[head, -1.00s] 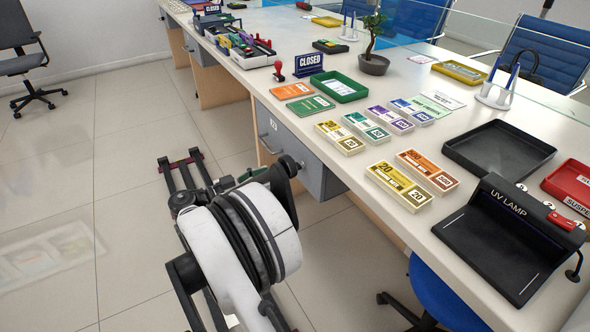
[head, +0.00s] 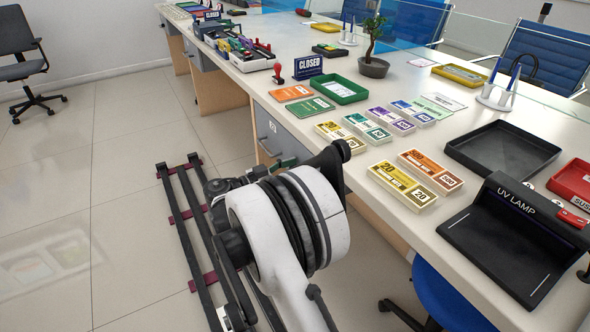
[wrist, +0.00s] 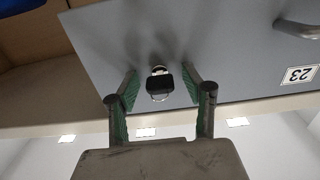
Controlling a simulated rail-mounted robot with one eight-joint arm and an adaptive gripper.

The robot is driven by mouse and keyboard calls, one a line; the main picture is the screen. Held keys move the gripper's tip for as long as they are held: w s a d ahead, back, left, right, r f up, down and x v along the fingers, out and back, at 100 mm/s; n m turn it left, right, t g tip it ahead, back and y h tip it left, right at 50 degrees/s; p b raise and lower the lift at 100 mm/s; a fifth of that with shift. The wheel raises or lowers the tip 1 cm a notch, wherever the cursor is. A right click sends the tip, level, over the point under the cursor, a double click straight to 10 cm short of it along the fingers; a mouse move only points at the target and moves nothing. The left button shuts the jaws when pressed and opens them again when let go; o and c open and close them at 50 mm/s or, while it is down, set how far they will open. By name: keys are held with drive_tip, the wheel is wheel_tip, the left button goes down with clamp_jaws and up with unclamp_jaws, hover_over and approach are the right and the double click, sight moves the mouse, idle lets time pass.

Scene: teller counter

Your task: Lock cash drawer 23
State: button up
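Cash drawer 23 has a grey front (head: 275,132) under the counter, in the middle of the head view; it looks pushed in. In the wrist view its front (wrist: 235,50) fills the upper part, with an upside-down "23" label (wrist: 300,74) and a bar handle (wrist: 298,29) at right. A key with a black head (wrist: 159,84) sits in the drawer's lock. My gripper (wrist: 159,77) is open, its green-padded fingers on either side of the key head, with a gap visible on both sides. In the head view my arm hides the key and most of the gripper.
The counter (head: 375,215) above the drawer holds banknote bundles (head: 402,186), a green tray (head: 339,88), a black tray (head: 502,149) and a UV lamp (head: 515,235). A blue chair (head: 440,295) stands at the counter's front, right of my arm.

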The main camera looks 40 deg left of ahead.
clamp_jaws()
drive_tip(key=shift+n, duration=0.3)
drive_tip(key=n, duration=0.3)
drive_tip(key=shift+n, duration=0.3)
drive_tip(key=n, duration=0.4)
drive_tip(key=shift+n, duration=0.3)
drive_tip(key=n, duration=0.9)
